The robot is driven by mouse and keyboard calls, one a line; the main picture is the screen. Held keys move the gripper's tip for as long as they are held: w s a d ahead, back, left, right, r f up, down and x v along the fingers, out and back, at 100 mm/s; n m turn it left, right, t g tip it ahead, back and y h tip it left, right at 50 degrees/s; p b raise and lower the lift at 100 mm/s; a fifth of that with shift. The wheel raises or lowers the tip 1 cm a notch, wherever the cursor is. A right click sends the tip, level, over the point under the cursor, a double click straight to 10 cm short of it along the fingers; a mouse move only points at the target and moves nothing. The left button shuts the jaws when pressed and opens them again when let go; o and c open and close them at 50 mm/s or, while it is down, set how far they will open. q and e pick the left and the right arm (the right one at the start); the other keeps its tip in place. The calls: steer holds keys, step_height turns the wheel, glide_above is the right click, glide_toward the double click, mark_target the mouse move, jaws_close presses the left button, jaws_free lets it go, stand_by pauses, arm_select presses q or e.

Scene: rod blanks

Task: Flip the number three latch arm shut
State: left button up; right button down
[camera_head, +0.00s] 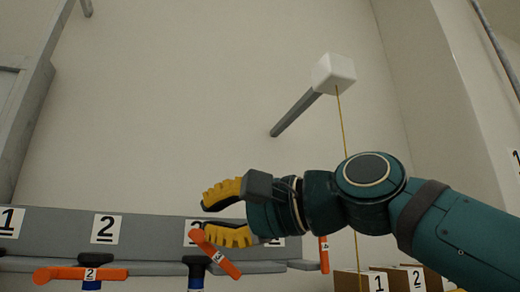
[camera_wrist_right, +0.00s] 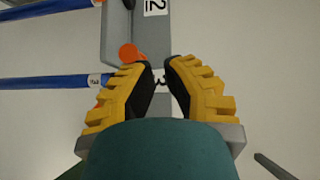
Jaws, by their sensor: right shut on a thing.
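The orange number three latch arm (camera_head: 222,258) slants down to the right in the head view, in front of a dark blue rod (camera_head: 196,273). Its upper end meets the lower finger of my right gripper (camera_head: 203,218). My right gripper is shut on this arm, though its yellow fingers show a gap between them. The "3" plate (camera_head: 194,226) is mostly hidden behind the fingers. The right wrist view shows orange parts (camera_wrist_right: 130,52) beside and behind the left finger of the gripper (camera_wrist_right: 158,64). My left gripper is not in view.
The number two latch arm (camera_head: 60,274) lies level at the left. Another orange arm (camera_head: 324,255) hangs down to the right. The grey rail (camera_head: 150,232) carries number plates. Cardboard boxes (camera_head: 348,281) with numbers stand at the lower right, near a thin yellow cord (camera_head: 341,120).

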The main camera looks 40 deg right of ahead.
steer(key=s+d+r, duration=0.1)
steer(key=s+r, duration=0.5)
steer(key=s, duration=0.1)
steer(key=shift+s+r, duration=0.3)
steer(key=shift+r, duration=0.05)
